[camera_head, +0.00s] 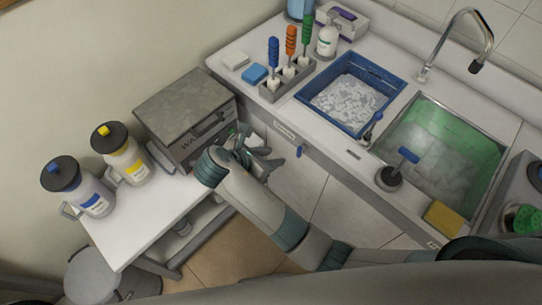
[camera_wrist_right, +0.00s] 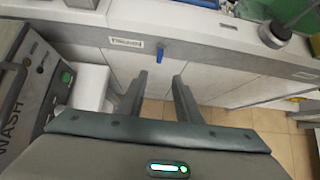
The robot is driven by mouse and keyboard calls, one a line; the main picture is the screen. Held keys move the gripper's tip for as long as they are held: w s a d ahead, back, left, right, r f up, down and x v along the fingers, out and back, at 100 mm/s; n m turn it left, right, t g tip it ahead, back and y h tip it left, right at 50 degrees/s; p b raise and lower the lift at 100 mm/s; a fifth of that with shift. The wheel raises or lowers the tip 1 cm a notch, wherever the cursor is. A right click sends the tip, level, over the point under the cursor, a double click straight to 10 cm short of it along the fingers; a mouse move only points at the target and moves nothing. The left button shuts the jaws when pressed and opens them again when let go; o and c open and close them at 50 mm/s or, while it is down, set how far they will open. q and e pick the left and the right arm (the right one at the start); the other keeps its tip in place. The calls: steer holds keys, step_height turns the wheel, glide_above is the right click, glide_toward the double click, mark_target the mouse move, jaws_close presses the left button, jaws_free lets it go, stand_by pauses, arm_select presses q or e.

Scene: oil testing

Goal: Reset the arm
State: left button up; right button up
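My right arm (camera_head: 262,208) reaches in from the lower right in the head view. My right gripper (camera_head: 262,155) is beside the front right of the grey wash machine, in front of the counter's cabinet face. In the right wrist view the two fingers (camera_wrist_right: 159,80) stand apart with nothing between them, so it is open and empty. Past them show a blue hook (camera_wrist_right: 160,52) on the cabinet front and floor tiles below. My left gripper is not in view.
The wash machine (camera_head: 186,105) stands on a white side table (camera_head: 138,225) with two lidded jugs, blue-labelled (camera_head: 82,190) and yellow-labelled (camera_head: 124,158). The counter holds a blue basin (camera_head: 393,82), a sink (camera_head: 478,120), a brush rack (camera_head: 270,92) and a yellow sponge (camera_head: 442,217).

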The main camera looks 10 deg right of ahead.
steer(key=shift+f, duration=0.1)
stand_by(0.4)
step_height(320, 180, down, 24)
steer(key=s+d+m+g+y+b, duration=0.1)
steer(key=s+d+m+y+b, duration=0.1)
steer(key=s+d+m+b, duration=0.15)
steer(key=s+d+f+m+g+y+b, duration=0.1)
steer(key=s+f+m+b, duration=0.1)
steer(key=s+f, duration=0.5)
steer(key=s+d+f+m+g+y+b, duration=0.1)
steer(key=s+d+f+m+y, duration=0.15)
steer(key=f, duration=0.85)
steer(key=s+d+f+m+b, duration=0.2)
steer(key=s+d+f+m, duration=0.2)
steer(key=s, duration=0.6)
steer(key=s+d+f+m+g+y+b, duration=0.1)
steer(key=s+d+f+m, duration=0.3)
steer(key=s+f, duration=0.5)
steer(key=s+d+f+m+b, duration=0.2)
steer(key=s+d+f+m, duration=0.2)
steer(key=s+f+m, duration=0.3)
steer(key=s, duration=0.4)
steer(key=shift+s+f+y+b, duration=0.2)
steer(key=shift+y+b, duration=0.1)
steer(key=shift+y, duration=0.05)
steer(key=shift+a, duration=0.1)
